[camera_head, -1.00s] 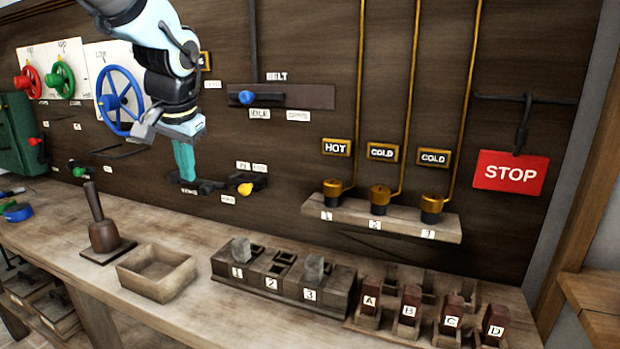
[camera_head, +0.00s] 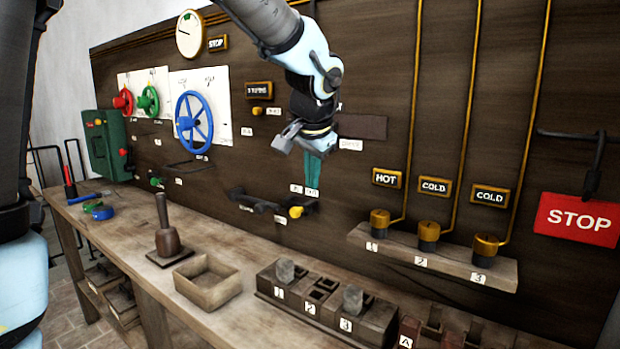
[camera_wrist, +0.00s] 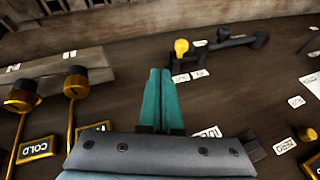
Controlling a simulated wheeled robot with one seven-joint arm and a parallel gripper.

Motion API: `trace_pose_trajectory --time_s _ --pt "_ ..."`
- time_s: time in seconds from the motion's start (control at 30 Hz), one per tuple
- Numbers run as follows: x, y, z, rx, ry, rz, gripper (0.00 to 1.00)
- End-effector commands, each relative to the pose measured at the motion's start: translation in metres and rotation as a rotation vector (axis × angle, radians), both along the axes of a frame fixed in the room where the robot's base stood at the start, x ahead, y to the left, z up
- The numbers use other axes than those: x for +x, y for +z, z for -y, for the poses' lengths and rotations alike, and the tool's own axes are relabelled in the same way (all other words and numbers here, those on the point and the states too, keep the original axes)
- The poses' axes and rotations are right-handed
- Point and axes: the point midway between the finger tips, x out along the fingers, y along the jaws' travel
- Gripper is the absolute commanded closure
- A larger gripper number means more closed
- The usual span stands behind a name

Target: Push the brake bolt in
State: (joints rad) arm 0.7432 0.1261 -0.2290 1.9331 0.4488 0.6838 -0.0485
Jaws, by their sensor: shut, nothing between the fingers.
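The brake bolt is a black sliding bar (camera_head: 262,205) with a yellow knob (camera_head: 296,211) at its right end, low on the dark wall panel. It also shows in the wrist view as a black bar (camera_wrist: 238,42) with the yellow knob (camera_wrist: 181,47) at its left end. My gripper (camera_head: 312,187) has teal fingers, shut and empty, pointing down. In the head view its tips appear just above and right of the knob. In the wrist view the fingertips (camera_wrist: 161,72) appear near the knob, with a visible gap. Small white labels (camera_head: 296,189) sit above the bolt; their text is too small to read.
A shelf (camera_head: 440,262) with several brass valves juts out at right. Below on the bench stand a mallet-like tool (camera_head: 167,238), an open wooden box (camera_head: 208,283) and a numbered block (camera_head: 320,312). A red STOP sign (camera_head: 578,220) hangs at far right. My arm hides part of the belt slider.

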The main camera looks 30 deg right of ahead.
Motion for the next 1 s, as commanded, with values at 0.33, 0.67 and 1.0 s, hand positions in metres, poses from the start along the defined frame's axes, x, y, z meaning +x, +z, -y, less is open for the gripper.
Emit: trace_pose_trajectory --time_s 0.33,0.67,1.0 --pt "0.031 -0.062 0.015 0.004 -0.001 -0.003 1.00" --pt "0.064 -0.080 0.006 0.002 0.001 -0.001 1.00" --pt "0.067 -0.082 0.005 -0.001 0.000 0.000 1.00"
